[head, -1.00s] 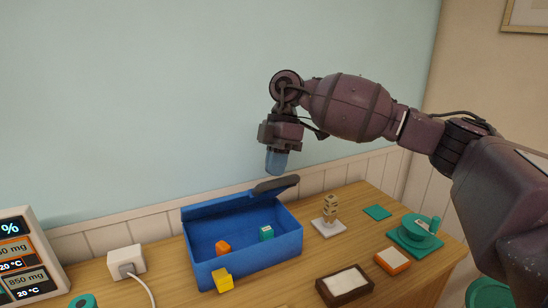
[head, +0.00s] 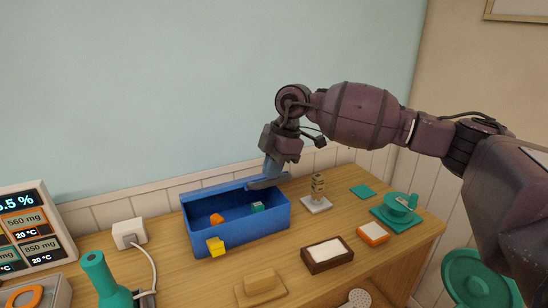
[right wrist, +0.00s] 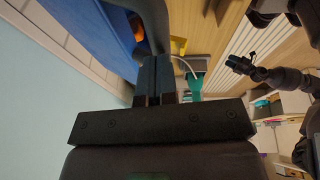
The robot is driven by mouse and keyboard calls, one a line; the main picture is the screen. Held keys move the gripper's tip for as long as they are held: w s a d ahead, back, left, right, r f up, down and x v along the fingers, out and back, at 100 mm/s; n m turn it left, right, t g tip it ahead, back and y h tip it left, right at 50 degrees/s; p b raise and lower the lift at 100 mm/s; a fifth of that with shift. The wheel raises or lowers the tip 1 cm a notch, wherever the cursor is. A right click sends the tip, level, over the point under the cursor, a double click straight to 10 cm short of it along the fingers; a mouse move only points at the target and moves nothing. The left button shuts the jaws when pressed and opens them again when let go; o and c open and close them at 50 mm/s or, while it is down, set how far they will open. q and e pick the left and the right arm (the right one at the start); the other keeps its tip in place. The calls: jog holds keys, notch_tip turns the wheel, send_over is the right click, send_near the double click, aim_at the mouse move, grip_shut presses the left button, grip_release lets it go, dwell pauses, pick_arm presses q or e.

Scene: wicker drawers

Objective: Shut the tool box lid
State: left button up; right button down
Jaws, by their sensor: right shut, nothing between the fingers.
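The blue tool box (head: 240,230) stands on the desk near the wall and is open at the top. Its lid (head: 222,190) is up along the back edge, with a dark grey handle (head: 266,183) at its right end. My right gripper (head: 272,172) points down at the lid's handle end; its fingers are shut and empty. In the right wrist view, the shut fingers (right wrist: 155,75) are close to the dark handle (right wrist: 150,25) and the blue lid (right wrist: 90,25); contact is unclear. My left gripper (right wrist: 238,65) seems to show small and dark there, its jaws unreadable.
Inside the box are an orange block (head: 216,219) and a green block (head: 257,207). A yellow block (head: 215,247) is at its front wall. A white socket box (head: 129,234) and green bottle (head: 105,280) stand left. A wooden stack (head: 318,187) stands right.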

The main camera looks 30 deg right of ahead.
pick_arm(q)
jog(key=shift+s+a+r+p, duration=0.1)
jog(key=shift+s+r+p, duration=0.2)
jog(key=shift+s+p, duration=0.3)
pick_arm(e)
jog(key=s+f+t, duration=0.3)
jog(key=s+f, duration=0.1)
jog(key=f, duration=0.6)
jog(key=shift+a+f, duration=0.15)
jog(key=shift+f, duration=0.1)
pick_arm(q)
jog(key=shift+r, duration=0.1)
pick_arm(e)
jog(key=shift+r, duration=0.1)
